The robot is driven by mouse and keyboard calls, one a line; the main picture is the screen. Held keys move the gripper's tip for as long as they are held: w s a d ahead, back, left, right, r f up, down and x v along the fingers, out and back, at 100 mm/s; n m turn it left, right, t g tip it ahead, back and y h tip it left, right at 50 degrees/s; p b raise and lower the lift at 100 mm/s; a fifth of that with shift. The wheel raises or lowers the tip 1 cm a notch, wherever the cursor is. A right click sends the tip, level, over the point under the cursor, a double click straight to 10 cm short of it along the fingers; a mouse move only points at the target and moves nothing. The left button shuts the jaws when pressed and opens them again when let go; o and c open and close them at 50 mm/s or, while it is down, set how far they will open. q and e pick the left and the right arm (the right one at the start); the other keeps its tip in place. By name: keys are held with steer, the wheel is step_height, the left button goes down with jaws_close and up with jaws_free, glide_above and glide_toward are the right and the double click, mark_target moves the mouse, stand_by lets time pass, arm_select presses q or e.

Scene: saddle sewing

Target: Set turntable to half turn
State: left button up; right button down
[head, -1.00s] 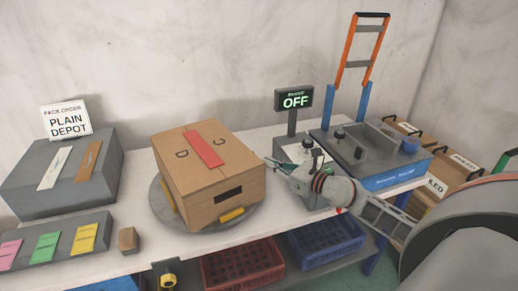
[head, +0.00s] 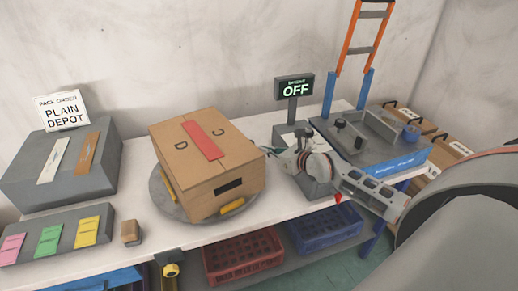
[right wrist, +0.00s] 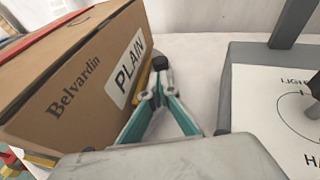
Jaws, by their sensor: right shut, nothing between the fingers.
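The turntable (head: 165,206) is a grey disc on the white table. A brown cardboard carton (head: 208,170) with a red strip on top sits on it. Yellow blocks (head: 232,207) show at the carton's base on the disc. My right gripper (head: 270,151) is beside the carton's right corner, its fingers shut and empty. In the right wrist view, the shut fingertips (right wrist: 160,66) are close to the carton's side (right wrist: 75,85), which reads "Belvardin" and "PLAIN". A yellow piece shows behind the fingers. I cannot tell whether they touch. My left gripper is out of view.
An "OFF" sign (head: 295,89) stands on a post behind my right gripper. A grey dial box (right wrist: 235,85) is close to its right. A machine with an orange frame (head: 362,40) stands further right. Coloured card holders (head: 50,240) and a small brown block (head: 131,232) are left.

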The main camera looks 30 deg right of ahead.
steer(key=shift+x, duration=1.05)
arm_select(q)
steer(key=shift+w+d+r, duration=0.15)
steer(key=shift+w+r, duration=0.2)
arm_select(e)
steer(key=shift+w+a+f, duration=0.1)
steer(key=shift+w+f, duration=0.1)
steer(key=shift+w, duration=0.35)
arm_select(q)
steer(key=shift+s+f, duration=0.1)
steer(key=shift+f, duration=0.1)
arm_select(e)
steer(key=shift+w, duration=0.15)
steer(key=shift+w+b, duration=0.1)
steer(key=shift+b, duration=0.2)
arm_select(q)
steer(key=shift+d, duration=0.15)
arm_select(e)
steer(key=shift+w, duration=0.15)
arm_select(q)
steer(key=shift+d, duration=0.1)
arm_select(e)
steer(key=shift+w, duration=0.1)
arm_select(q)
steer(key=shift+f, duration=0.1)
arm_select(e)
steer(key=shift+w, duration=0.25)
